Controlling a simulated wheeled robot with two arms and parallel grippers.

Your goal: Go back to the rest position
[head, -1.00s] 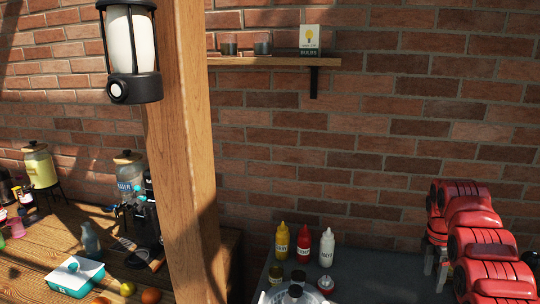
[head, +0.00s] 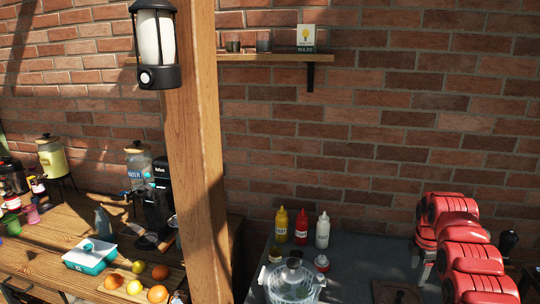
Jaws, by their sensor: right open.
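My right arm, red, comes in at the lower right of the head view. Its right gripper (head: 421,272) points down over the grey counter, open, with nothing seen between the fingers. My left gripper is not in view.
The grey counter (head: 360,250) holds mustard (head: 282,225), ketchup (head: 302,228) and white (head: 322,231) bottles and a glass pot (head: 292,285). A wooden post (head: 195,150) with a lantern (head: 156,45) stands left. The wooden table (head: 60,225) holds fruit, drink dispensers and a teal box (head: 90,256).

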